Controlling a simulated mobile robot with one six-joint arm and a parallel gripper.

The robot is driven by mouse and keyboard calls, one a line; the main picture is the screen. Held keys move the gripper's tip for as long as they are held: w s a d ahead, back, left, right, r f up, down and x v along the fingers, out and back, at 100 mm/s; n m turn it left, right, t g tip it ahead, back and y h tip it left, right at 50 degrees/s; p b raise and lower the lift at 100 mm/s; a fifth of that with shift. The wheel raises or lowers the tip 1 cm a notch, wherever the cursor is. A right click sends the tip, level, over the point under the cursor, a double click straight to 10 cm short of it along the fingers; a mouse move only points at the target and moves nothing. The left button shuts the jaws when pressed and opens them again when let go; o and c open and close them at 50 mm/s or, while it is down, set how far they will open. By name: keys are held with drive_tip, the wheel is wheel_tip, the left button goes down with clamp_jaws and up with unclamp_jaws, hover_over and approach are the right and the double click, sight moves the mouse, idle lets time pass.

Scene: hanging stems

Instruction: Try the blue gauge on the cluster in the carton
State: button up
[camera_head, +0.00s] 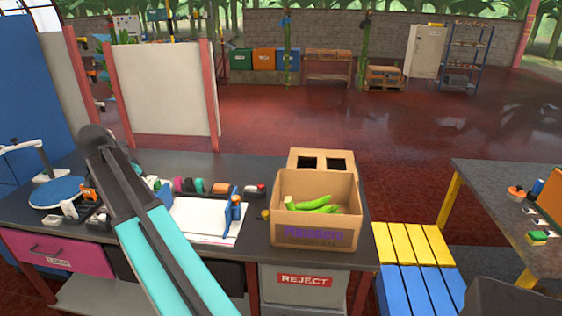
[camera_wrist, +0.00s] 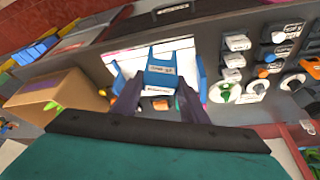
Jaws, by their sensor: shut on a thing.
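My gripper (camera_wrist: 158,88) shows in the wrist view, its two dark fingers closed on the blue gauge (camera_wrist: 160,72). The gauge is a flat blue piece with a notch in its far edge and a small pale label. It is over the worktop, apart from the carton. In the head view my arm crosses the left of the bench, and I cannot make out the gauge there. The open cardboard carton (camera_head: 315,235) stands at the bench's right end, with a cluster of green bananas (camera_head: 318,205) inside. The carton also shows at left in the wrist view (camera_wrist: 62,90).
A white board (camera_head: 200,222) with a blue upright (camera_head: 234,215) lies left of the carton. Several small items line the bench behind it. A grey REJECT bin (camera_head: 304,291) is below the carton. Yellow and blue slats (camera_head: 415,245) stand to the right.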

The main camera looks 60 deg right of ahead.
drive_tip(key=s+d+r+m+g+p, duration=0.1)
drive_tip(key=s+d+r+m, duration=0.15)
drive_tip(key=s+d, duration=0.6)
drive_tip(key=s+d+r+m+g+y+p, duration=0.15)
drive_tip(key=s+d+m, duration=0.3)
drive_tip(key=d, duration=0.65)
drive_tip(key=s+d+r+m+g+p, duration=0.1)
drive_tip(key=s+d+m, duration=0.1)
drive_tip(key=s+d, duration=0.6)
drive_tip(key=s+d+f+m+p, duration=0.1)
drive_tip(key=s+d+f+m, duration=0.1)
drive_tip(key=s+d, duration=0.4)
drive_tip(key=s+d+f+m+p, duration=0.1)
drive_tip(key=s+d, duration=0.5)
drive_tip(key=s, duration=0.6)
drive_tip(key=shift+s+f+m+y+p, duration=0.35)
drive_tip(key=shift+f+m+y, duration=0.1)
drive_tip(key=shift+f, duration=0.15)
drive_tip(key=shift+f+g, duration=0.15)
drive_tip(key=shift+g, duration=0.1)
drive_tip(key=shift+f+b, duration=1.25)
drive_tip(key=shift+f, duration=1.45)
drive_tip(key=shift+f+b, duration=0.95)
drive_tip(key=shift+f, duration=0.85)
